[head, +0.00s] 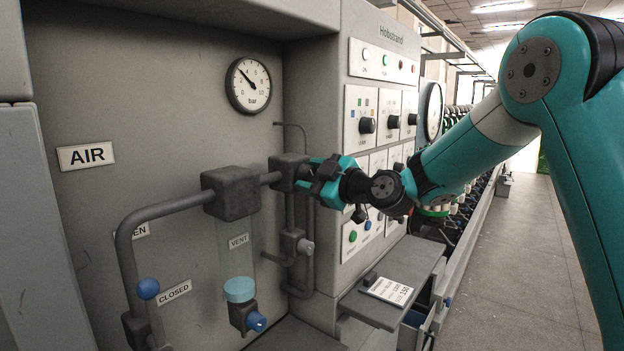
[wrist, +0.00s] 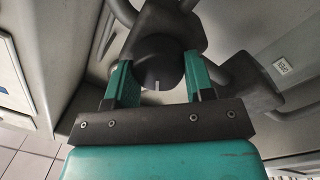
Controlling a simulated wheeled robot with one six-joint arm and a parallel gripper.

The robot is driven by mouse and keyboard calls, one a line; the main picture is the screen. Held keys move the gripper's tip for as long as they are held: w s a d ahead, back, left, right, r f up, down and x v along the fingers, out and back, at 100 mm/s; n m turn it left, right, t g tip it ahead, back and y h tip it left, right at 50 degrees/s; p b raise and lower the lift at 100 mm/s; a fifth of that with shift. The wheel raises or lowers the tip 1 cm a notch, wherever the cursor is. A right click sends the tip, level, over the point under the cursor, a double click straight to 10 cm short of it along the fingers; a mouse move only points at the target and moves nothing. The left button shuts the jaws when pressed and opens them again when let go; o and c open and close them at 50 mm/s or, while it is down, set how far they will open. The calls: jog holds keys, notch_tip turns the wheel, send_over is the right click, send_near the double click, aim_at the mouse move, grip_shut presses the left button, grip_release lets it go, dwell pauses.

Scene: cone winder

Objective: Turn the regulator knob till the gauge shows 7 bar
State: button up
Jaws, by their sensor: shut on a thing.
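The round pressure gauge (head: 249,85) is on the grey panel at the upper left. Its needle points up and to the left, at roughly 3 bar, though the small figures are hard to read. The regulator body (head: 285,172) is a dark block on the air pipe. The black regulator knob (wrist: 157,62) has a pale mark on its lower edge in the wrist view. My gripper (head: 318,182) is shut on the knob, with a teal finger on either side in the wrist view (wrist: 160,82). In the head view the gripper hides the knob.
A grey pipe (head: 150,213) runs left to a lever with a blue ball (head: 148,289). The control panel (head: 383,62) with knobs and a small shelf (head: 375,308) is on the right.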

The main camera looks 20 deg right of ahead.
jog(key=m+b, duration=0.1)
jog(key=m, duration=0.2)
jog(key=shift+b, duration=0.4)
jog(key=m+b, duration=0.1)
jog(key=m, duration=0.2)
jog(key=shift+d+g, duration=0.1)
jog(key=shift+g, duration=0.2)
jog(key=m+b, duration=0.1)
jog(key=m, duration=0.5)
jog(key=shift+w+d+r+g, duration=0.1)
jog(key=shift+g, duration=0.3)
jog(key=m, duration=0.3)
jog(key=shift+m+y, duration=0.4)
jog(key=m+p, duration=0.1)
jog(key=m, duration=0.2)
jog(key=shift+d+p, duration=0.1)
jog(key=shift+p, duration=0.2)
jog(key=m+p, duration=0.1)
jog(key=m, duration=0.2)
jog(key=shift+w+y, duration=0.1)
jog(key=shift+y, duration=0.2)
jog(key=shift+m+g+p, duration=0.3)
jog(key=shift+m+p, duration=0.5)
jog(key=shift+m, duration=0.5)
jog(key=shift+f, duration=0.25)
